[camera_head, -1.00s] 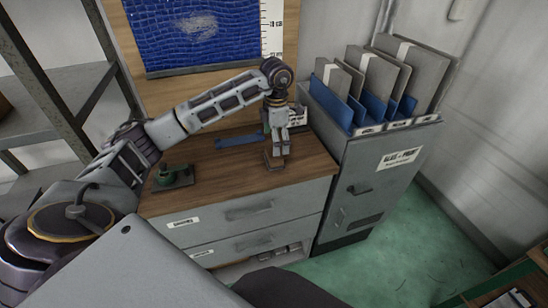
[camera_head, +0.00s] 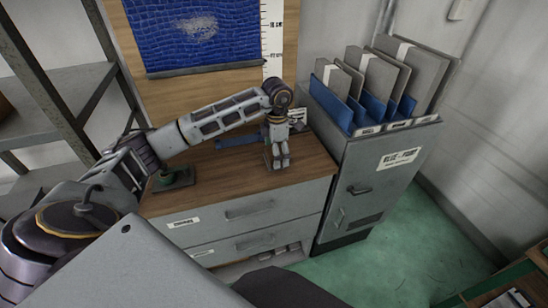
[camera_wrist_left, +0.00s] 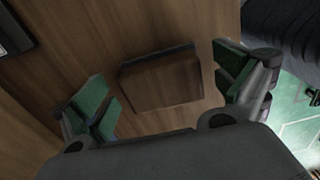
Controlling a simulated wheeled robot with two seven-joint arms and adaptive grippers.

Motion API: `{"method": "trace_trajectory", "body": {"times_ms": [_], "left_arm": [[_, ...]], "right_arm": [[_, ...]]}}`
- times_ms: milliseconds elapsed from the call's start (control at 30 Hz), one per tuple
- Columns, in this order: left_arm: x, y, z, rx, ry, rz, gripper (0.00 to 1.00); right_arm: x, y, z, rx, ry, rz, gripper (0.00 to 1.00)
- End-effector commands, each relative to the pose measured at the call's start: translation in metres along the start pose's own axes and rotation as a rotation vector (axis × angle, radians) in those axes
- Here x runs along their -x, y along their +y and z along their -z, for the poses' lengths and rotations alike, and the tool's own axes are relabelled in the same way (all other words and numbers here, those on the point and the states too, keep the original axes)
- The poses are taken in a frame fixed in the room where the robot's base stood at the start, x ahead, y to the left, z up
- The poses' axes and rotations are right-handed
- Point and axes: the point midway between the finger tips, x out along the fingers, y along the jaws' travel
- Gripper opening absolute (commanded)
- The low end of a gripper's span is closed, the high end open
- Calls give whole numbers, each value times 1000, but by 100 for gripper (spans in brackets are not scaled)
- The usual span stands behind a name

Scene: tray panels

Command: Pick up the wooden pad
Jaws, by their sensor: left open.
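The wooden pad (camera_wrist_left: 162,84) is a small brown block with a dark edge along its far side. It lies on the wooden cabinet top (camera_head: 228,176). In the left wrist view my left gripper (camera_wrist_left: 164,92) is open, with one green-padded finger on each side of the pad and a gap on both sides. In the head view the left gripper (camera_head: 277,163) points down over the front right of the cabinet top and hides most of the pad. My right gripper is not in view.
A green-and-dark device (camera_head: 172,178) stands at the left of the cabinet top. A blue strip (camera_head: 236,141) lies behind the gripper. A grey file cabinet (camera_head: 370,180) with upright folders stands close on the right. A metal shelf (camera_head: 62,85) stands at the left.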

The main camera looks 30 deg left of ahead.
Motion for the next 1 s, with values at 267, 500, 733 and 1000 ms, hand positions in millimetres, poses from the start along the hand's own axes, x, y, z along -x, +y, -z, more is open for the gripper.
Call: {"method": "trace_trajectory", "body": {"times_ms": [267,500,733,1000], "left_arm": [[-2,0,0,0,0,0,98],[-2,0,0,0,0,0,98],[-2,0,0,-1,0,0,69],[-2,0,0,-1,-1,0,48]], "right_arm": [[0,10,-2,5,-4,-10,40],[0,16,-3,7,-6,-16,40],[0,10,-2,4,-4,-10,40],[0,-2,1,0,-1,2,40]]}}
